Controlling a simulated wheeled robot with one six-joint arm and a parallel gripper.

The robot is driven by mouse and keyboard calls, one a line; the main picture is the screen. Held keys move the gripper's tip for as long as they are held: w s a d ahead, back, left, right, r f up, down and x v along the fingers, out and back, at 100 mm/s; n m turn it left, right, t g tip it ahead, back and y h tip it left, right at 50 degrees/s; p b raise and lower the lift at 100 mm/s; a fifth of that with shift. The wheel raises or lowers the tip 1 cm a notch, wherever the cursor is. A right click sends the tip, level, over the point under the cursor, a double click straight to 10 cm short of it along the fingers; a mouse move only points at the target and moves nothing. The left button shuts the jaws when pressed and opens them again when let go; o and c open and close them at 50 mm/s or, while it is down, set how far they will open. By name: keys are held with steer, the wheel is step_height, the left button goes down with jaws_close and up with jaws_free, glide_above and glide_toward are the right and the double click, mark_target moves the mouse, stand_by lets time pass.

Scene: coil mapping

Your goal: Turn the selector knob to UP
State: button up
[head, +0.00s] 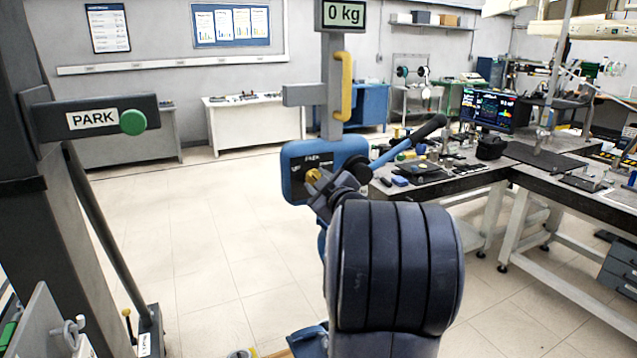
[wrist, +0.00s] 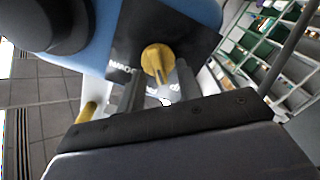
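The selector knob (head: 313,175) is yellow and sits on a black panel on the blue control box (head: 292,188). In the head view a label left of the knob seems to read UP; the label above it is too small to read surely. In the wrist view the knob (wrist: 158,60) shows a round body with a narrower grip pointing down the picture. My gripper (wrist: 159,74) is open, with one finger on each side of the knob's grip and gaps visible. Contact cannot be made out. In the head view my gripper (head: 320,190) partly covers the panel.
A column with a yellow handle (head: 346,85) and a 0 kg display (head: 343,14) rises above the box. A black-gripped lever (head: 415,140) sticks out to the right. A PARK sign with a green button (head: 132,122) stands at left. Workbenches (head: 560,170) are at right.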

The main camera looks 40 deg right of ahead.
steer(key=b+v, duration=0.1)
steer(key=v, duration=1)
steer(key=shift+w+d, duration=0.1)
steer(key=shift+w, duration=0.1)
steer(key=p+x, duration=0.1)
steer(key=x, duration=0.9)
steer(key=shift+w, duration=0.35)
steer(key=shift+s, duration=0.1)
